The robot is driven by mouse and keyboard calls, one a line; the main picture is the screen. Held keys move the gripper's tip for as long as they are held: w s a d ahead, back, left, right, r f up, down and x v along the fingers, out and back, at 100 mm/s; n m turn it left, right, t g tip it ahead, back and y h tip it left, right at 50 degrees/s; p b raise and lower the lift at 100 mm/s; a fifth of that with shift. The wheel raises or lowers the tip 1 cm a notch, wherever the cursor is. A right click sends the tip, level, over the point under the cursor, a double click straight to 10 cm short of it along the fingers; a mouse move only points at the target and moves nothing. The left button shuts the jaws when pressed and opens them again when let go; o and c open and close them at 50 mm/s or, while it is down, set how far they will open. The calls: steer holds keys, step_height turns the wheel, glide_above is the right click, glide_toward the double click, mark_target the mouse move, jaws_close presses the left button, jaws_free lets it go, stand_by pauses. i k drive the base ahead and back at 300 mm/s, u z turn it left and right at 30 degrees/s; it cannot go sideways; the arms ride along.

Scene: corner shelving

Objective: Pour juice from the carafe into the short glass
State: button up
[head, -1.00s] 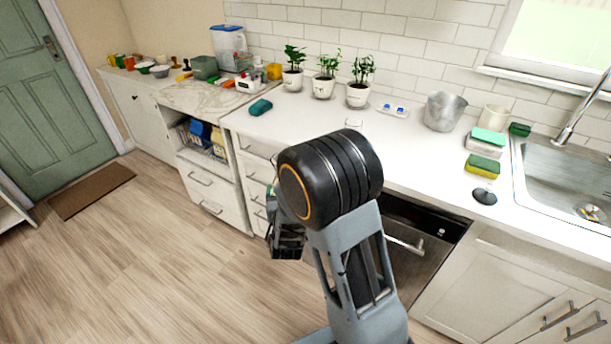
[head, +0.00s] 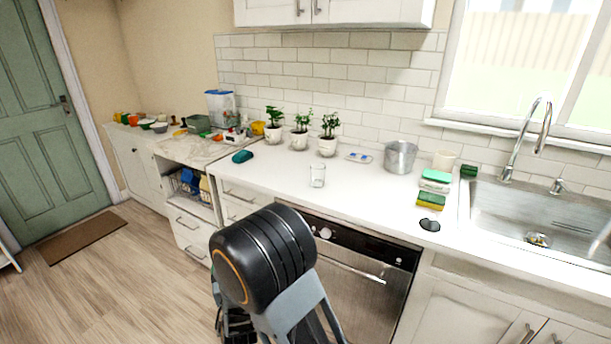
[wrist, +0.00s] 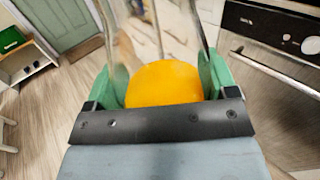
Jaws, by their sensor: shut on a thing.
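The short glass (head: 317,176) is clear, looks empty and stands upright on the white counter, near its front edge, in the head view. My gripper (wrist: 164,76) has green fingers and is shut on the carafe (wrist: 163,84) in the wrist view. The carafe is clear glass with orange juice in it, and its walls run up between the fingers. In the head view my own arm hides the carafe and most of the gripper, which is low in front of the counter, left of and below the glass.
The dishwasher (head: 355,275) is under the counter. Three potted plants (head: 300,139) stand behind the glass, with a metal pot (head: 400,157) to the right. Sponges (head: 431,200) and a black disc (head: 429,225) lie near the sink (head: 540,215). The counter around the glass is clear.

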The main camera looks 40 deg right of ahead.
mark_target(318, 175)
steer(key=u, duration=0.35)
steer(key=k, duration=0.85)
steer(key=i, duration=0.3)
steer(key=z, duration=0.8)
steer(key=i, duration=1.25)
steer(key=u, duration=0.45)
